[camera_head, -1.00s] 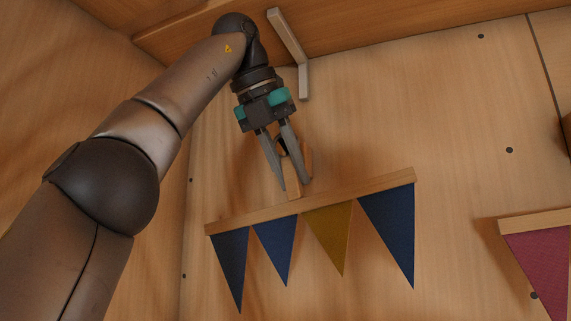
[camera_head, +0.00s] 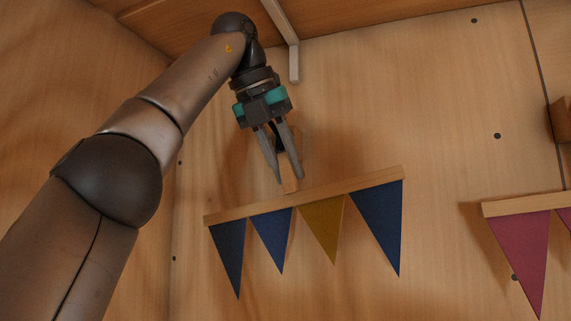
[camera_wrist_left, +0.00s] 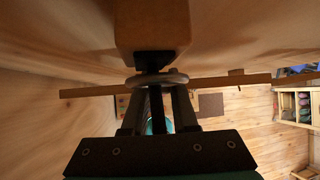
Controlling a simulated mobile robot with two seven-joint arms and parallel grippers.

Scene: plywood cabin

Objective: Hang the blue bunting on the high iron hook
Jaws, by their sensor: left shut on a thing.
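The blue bunting is a tilted wooden bar (camera_head: 330,187) with blue flags and one mustard flag, hanging below my left gripper (camera_head: 280,182) in the head view. In the left wrist view the bar (camera_wrist_left: 225,82) runs crosswise beyond the fingers (camera_wrist_left: 157,108). A ring (camera_wrist_left: 158,78) lies close to a dark iron piece (camera_wrist_left: 153,59) under a wooden block (camera_wrist_left: 152,28), seemingly the hook and its mount. I cannot tell whether the ring is around it. My right gripper is not in view.
A red bunting (camera_head: 518,206) hangs on the plywood wall at the right. A pale bracket (camera_head: 294,62) juts down above my gripper. The wall between the buntings is bare. The left wrist view shows a shelf (camera_wrist_left: 298,105) far off at the right.

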